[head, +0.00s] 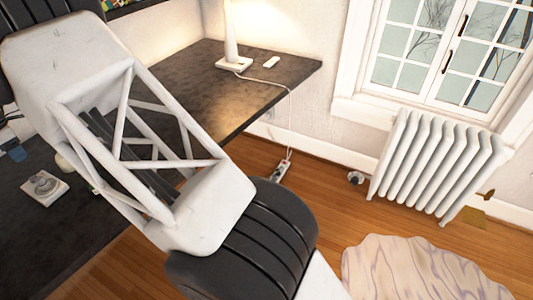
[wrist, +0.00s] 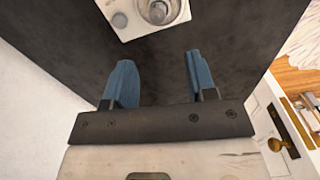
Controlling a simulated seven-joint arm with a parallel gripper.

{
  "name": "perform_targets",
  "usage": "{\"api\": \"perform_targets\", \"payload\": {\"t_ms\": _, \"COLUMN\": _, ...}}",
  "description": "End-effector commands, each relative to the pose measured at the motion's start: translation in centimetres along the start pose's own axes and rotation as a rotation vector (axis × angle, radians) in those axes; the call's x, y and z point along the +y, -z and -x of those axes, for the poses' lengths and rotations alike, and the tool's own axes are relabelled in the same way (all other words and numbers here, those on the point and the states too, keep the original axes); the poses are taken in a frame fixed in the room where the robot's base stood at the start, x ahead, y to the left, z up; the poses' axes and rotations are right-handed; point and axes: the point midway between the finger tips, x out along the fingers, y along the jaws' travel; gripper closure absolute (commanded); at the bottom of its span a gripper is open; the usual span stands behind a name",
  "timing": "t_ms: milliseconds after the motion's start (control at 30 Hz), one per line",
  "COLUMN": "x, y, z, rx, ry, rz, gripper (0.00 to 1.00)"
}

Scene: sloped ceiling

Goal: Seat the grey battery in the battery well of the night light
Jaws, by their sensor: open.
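A white block-shaped unit, which looks like the night light (head: 36,198), lies on the dark desk at the left in the head view. In the wrist view the night light (wrist: 135,33) is cut off by the top edge. It has a round grey metallic feature and a smaller round knob. I cannot tell whether the round feature is the empty well or the grey battery in it. No separate battery can be made out. My gripper (wrist: 160,62) has its two blue fingers apart with nothing between them, short of the night light in the picture.
A dark desk (head: 275,83) runs to the back, bearing a white lamp (head: 231,45) and a small white object (head: 271,62). The lamp's cord drops to a power strip (head: 283,170). A radiator (head: 430,160) and rug (head: 415,270) are at right. My arm covers much of the desk.

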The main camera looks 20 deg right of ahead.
Motion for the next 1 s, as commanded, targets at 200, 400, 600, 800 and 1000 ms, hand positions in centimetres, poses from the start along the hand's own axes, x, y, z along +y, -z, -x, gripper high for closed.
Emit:
{"api": "perform_targets", "payload": {"t_ms": 200, "x": -1.2, "y": -2.2, "z": 1.6, "rx": 0.001, "ry": -0.007, "rz": -0.054, "gripper": 0.48}}
{"api": "perform_targets", "payload": {"t_ms": 400, "x": -4.2, "y": -6.7, "z": 4.7, "rx": 0.002, "ry": -0.020, "rz": -0.174, "gripper": 0.48}}
{"api": "perform_targets", "payload": {"t_ms": 600, "x": -8.6, "y": -12.1, "z": 8.2, "rx": 0.005, "ry": -0.036, "rz": -0.333, "gripper": 0.48}}
{"api": "perform_targets", "payload": {"t_ms": 800, "x": -13.6, "y": -17.1, "z": 11.3, "rx": 0.008, "ry": -0.053, "rz": -0.493, "gripper": 0.48}}
{"api": "perform_targets", "payload": {"t_ms": 1000, "x": -19.0, "y": -21.4, "z": 14.0, "rx": 0.012, "ry": -0.070, "rz": -0.652, "gripper": 0.48}}
